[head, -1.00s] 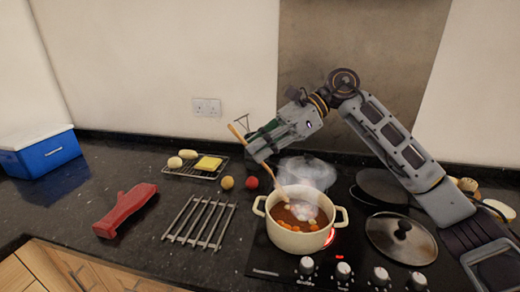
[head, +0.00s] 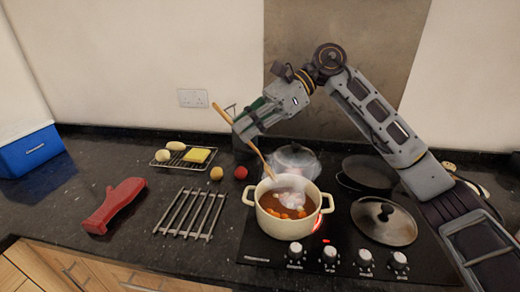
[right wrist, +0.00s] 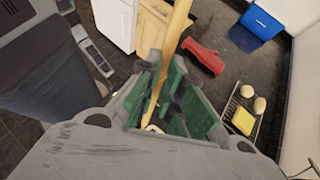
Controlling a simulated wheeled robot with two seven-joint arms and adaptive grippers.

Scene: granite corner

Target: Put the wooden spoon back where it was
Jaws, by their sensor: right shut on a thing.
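The wooden spoon (head: 260,158) is tilted, its handle (head: 222,112) pointing up and left. My right gripper (head: 244,126) is shut on its handle, behind and left of the pot. In the right wrist view the spoon (right wrist: 174,38) runs between the green-padded fingers (right wrist: 165,92). The spoon's lower end is at the back left of the cream pot (head: 285,231), amid steam; I cannot tell whether it touches the orange-brown stew (head: 283,203). My left gripper is not in view.
The pot stands on the black hob, with a glass lid (head: 384,222) and dark pan (head: 366,172) to its right. Left are a metal trivet (head: 190,215), red mitt (head: 115,205), wire rack (head: 163,162) and blue box (head: 32,150). Dark worktop is free between them.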

